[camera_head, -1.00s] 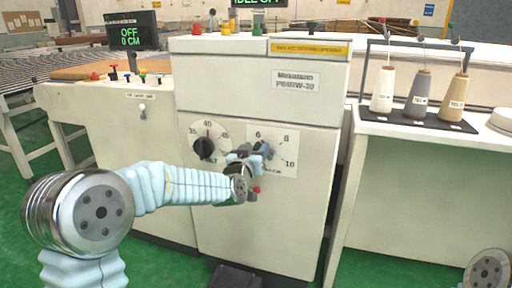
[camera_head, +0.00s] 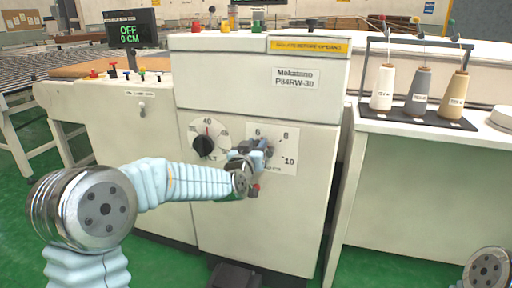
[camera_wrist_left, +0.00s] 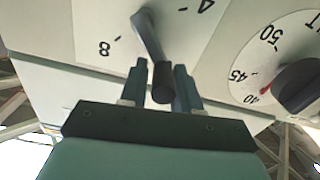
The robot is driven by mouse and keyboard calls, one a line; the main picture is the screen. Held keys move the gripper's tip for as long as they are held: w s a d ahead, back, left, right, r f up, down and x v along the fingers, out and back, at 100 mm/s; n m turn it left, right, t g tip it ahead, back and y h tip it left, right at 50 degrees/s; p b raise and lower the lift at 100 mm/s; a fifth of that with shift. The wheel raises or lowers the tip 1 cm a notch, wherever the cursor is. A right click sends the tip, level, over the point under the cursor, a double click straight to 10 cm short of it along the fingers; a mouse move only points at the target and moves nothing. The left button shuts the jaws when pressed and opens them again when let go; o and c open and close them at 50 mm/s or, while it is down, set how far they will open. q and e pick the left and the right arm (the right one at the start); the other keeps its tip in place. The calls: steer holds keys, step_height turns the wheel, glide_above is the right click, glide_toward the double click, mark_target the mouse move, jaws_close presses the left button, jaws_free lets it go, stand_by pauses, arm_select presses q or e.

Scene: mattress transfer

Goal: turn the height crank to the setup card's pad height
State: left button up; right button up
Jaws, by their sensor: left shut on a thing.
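The height crank (camera_wrist_left: 148,35) is a grey arm with a dark handle (camera_wrist_left: 163,82) on a white dial plate (camera_head: 289,141). In the head view 6, 8 and 10 show on the plate. In the left wrist view the crank arm lies between the 8 and the 4, covering the scale there. My left gripper (camera_head: 262,150) is at the crank, with its fingers (camera_wrist_left: 161,88) on either side of the handle, shut on it. It hides the crank's hub in the head view. My right gripper is out of view. I cannot make out a setup card.
A black-knobbed dial (camera_head: 204,146) marked 40 and 45 sits left of the crank. A small red knob (camera_head: 256,187) is just below my gripper. A display (camera_head: 131,33) reads OFF, 0 CM. Thread cones (camera_head: 418,88) stand on the right table.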

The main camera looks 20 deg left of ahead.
arm_select(q)
steer(key=f+n+b, duration=0.1)
steer(key=b, duration=0.1)
steer(key=a+f+n+b, duration=0.1)
steer(key=n+b, duration=0.1)
steer(key=b, duration=0.1)
steer(key=f+n+b, duration=0.1)
steer(key=b, duration=0.2)
steer(key=shift+a, duration=0.35)
step_height(320, 180, down, 3)
steer(key=n+b, duration=0.7)
steer(key=b, duration=0.1)
steer(key=shift+a+n, duration=0.15)
steer(key=shift+n, duration=0.15)
steer(key=n+b, duration=0.2)
steer(key=shift+d+f+n+b, duration=0.2)
steer(key=shift+f+n+b, duration=0.1)
steer(key=shift+f+n, duration=0.1)
steer(key=shift+d+f+n+b, duration=0.1)
steer(key=shift+d+n+b, duration=0.1)
steer(key=shift+n+b, duration=0.4)
jaws_close()
steer(key=shift+d, duration=0.15)
steer(key=o, duration=0.9)
jaws_free()
